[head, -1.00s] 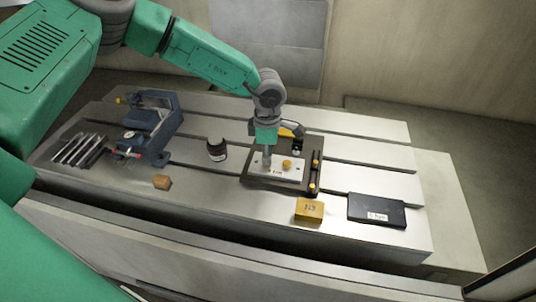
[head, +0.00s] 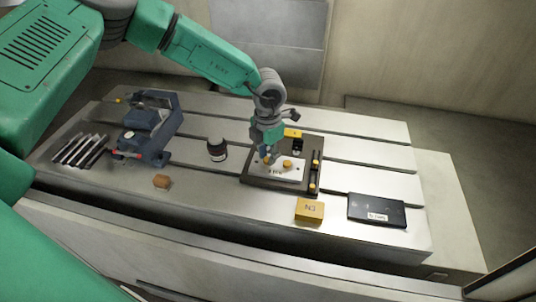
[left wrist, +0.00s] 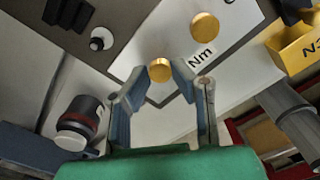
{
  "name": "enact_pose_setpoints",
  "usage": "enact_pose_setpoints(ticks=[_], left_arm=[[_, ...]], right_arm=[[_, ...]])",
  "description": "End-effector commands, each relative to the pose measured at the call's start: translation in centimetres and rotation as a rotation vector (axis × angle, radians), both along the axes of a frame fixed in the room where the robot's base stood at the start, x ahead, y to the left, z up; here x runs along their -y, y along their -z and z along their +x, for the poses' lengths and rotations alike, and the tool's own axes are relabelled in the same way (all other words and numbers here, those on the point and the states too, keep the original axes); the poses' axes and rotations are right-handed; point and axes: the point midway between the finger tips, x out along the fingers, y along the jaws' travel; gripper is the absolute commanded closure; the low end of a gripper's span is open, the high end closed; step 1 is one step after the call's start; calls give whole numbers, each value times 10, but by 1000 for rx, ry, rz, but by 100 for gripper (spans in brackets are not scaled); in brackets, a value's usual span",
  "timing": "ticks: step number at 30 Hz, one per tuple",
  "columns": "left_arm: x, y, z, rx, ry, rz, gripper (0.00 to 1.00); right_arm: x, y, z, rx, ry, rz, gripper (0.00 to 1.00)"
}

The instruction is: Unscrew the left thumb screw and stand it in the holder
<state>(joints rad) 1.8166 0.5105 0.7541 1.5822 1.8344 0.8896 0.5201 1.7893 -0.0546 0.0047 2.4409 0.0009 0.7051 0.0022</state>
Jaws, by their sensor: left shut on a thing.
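My left gripper (head: 267,158) points down over the left part of a white plate (head: 290,177) on a dark base (head: 255,181). Its fingers (left wrist: 163,80) are shut on the left thumb screw (left wrist: 160,69), a round brass-coloured head. In the head view the fingers mostly hide this screw. The right thumb screw (head: 287,164) stands in the plate, apart from the gripper; it also shows in the left wrist view (left wrist: 205,26). A black rail with yellow knobs (head: 314,175) lies at the base's right side. I cannot tell which part is the holder. My right gripper is out of view.
A yellow block (head: 310,210) and a flat black case (head: 377,210) lie in front and right. The slotted table (head: 370,150) is free behind the case.

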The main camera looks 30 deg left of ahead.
Motion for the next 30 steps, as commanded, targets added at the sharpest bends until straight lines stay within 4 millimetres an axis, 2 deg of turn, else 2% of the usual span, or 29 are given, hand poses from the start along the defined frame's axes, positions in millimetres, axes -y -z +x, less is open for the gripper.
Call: enact_pose_setpoints(ticks=[8, 30], left_arm=[[0, -2, 0, 1, -29, 1, 100], [0, -38, 1, 1, -28, 0, 100]], right_arm=[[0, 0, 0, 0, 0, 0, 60], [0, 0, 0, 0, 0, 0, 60]])
